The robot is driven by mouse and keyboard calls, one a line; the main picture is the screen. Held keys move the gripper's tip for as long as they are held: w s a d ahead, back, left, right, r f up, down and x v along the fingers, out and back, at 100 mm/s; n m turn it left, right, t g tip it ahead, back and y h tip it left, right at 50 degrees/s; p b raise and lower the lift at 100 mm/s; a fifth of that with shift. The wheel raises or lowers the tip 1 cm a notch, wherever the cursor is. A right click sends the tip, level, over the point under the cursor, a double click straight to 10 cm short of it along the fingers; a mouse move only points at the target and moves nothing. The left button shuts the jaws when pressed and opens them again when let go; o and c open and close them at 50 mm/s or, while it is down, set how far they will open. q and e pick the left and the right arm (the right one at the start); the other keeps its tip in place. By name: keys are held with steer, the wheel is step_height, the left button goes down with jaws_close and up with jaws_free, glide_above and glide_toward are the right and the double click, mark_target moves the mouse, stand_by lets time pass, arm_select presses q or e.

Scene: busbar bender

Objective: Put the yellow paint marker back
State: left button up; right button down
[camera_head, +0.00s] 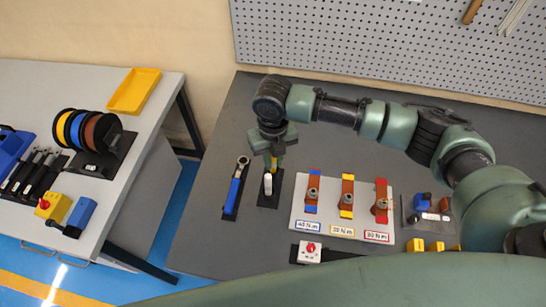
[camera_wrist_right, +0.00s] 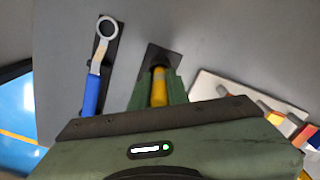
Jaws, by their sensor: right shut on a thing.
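The yellow paint marker (camera_head: 274,163) is between the fingers of my right gripper (camera_head: 272,152), which is shut on it. It points down at the far end of a small dark pad (camera_head: 270,201) that bears a white piece (camera_head: 268,184). In the right wrist view the yellow marker (camera_wrist_right: 159,88) shows between the green fingers (camera_wrist_right: 160,92), with the dark pad (camera_wrist_right: 163,54) beyond it. I cannot tell whether the marker's tip touches the pad. My left gripper is not in view.
A blue-handled ring wrench (camera_head: 234,187) lies just left of the pad. To the right stands a white board (camera_head: 343,226) with three copper pieces with blue, yellow and red bands. A red-button box (camera_head: 309,252) sits in front. The worktop (camera_head: 215,245) is clear at front left.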

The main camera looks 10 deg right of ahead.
steer(key=shift+f, duration=0.1)
steer(key=shift+f, duration=0.1)
steer(key=c, duration=1.4)
jaws_free()
steer(key=shift+o, duration=0.2)
step_height(320, 180, up, 11)
steer(key=b, duration=0.3)
steer(key=shift+r, duration=0.75)
